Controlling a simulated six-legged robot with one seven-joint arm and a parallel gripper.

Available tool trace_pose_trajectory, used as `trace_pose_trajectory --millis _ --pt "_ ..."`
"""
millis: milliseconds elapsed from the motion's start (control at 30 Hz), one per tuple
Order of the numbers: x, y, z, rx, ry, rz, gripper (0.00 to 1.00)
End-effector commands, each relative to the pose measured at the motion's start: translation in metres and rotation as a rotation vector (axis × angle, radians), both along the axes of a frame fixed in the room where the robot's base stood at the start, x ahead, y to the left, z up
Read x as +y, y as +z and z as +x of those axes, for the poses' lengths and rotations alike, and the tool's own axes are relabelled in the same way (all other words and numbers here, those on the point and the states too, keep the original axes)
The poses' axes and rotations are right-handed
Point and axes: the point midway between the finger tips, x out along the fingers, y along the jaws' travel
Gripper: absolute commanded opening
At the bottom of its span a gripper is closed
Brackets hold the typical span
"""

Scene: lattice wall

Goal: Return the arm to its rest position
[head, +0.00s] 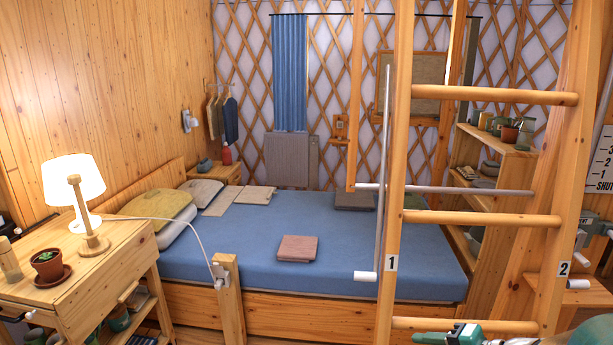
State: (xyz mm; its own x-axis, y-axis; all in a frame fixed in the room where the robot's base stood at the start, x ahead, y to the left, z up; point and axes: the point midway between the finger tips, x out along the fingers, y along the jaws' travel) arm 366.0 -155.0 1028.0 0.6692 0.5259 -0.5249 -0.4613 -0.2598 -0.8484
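My gripper does not show as such in the head view, so I cannot see its fingers or whether it holds anything. A green and white object (465,335) with a dark part is cut off by the bottom edge at the lower right. I cannot tell what it is or whether it belongs to me.
A wooden ladder (400,170) with posts labelled 1 and 2 stands close at the right. A blue bed (340,240) fills the middle. A wooden desk (70,265) with a lit lamp (75,185) stands left. A short post (230,300) stands before the bed. Shelves (500,160) stand behind the ladder.

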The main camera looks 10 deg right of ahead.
Motion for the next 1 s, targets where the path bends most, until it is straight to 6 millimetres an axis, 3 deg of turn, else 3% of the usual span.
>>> trace_pose_trajectory --millis 33,200,400,700,1000 --pt "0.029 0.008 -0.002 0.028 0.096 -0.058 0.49" --pt "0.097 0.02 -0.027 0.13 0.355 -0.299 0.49" --pt "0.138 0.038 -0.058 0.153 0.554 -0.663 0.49" --pt "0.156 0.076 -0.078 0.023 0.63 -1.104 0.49" --pt "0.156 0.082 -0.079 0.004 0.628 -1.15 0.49"
